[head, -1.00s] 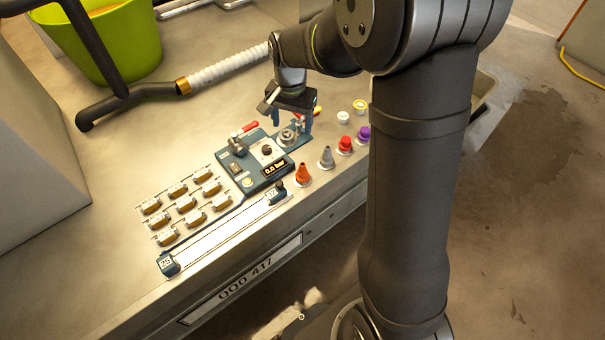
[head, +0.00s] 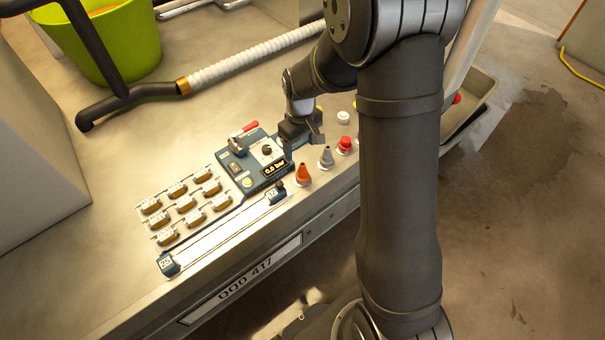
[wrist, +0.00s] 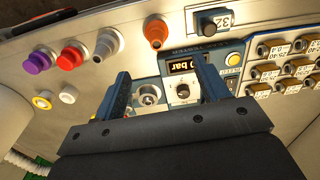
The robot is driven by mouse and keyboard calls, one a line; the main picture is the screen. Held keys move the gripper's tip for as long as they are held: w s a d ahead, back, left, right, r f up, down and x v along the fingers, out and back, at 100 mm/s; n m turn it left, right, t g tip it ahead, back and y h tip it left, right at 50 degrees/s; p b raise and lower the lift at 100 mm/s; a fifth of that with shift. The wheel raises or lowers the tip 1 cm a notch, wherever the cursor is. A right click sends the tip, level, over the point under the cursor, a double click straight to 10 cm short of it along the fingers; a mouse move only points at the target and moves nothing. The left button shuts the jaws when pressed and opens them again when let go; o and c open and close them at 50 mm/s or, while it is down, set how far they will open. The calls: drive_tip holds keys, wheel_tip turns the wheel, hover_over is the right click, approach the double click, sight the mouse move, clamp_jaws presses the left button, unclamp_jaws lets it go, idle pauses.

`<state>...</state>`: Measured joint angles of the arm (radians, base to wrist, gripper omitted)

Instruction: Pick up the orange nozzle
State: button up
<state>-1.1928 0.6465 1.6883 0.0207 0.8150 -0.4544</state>
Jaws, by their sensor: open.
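The orange nozzle (head: 303,175) is a cone standing upright in a light ring near the bench's front edge. It also shows at the top middle of the wrist view (wrist: 156,32), ahead of the jaws and apart from them. My gripper (head: 316,138) is just above the back right of the control panel in the head view. In the wrist view the two blue-lined fingers (wrist: 163,82) are spread wide with nothing held between them. The panel's round fitting and knob show in the gap between the fingers.
A grey nozzle (head: 326,157) and a red one (head: 345,145) stand right of the orange one. The blue control panel (head: 230,163) has a red-handled lever. Several tan clips lie left of it. A ribbed white hose (head: 230,68) crosses behind. The front-left bench top is clear.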

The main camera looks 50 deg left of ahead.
sight(303, 172)
wheel_tip(303, 172, down, 8)
drive_tip(key=shift+r, duration=0.25)
drive_tip(key=f, duration=0.4)
drive_tip(key=shift+w+d, duration=0.15)
drive_tip(key=shift+d, duration=0.15)
drive_tip(key=shift+f, duration=0.65)
drive_tip(key=shift+c, duration=0.2)
drive_tip(key=c, duration=1.1)
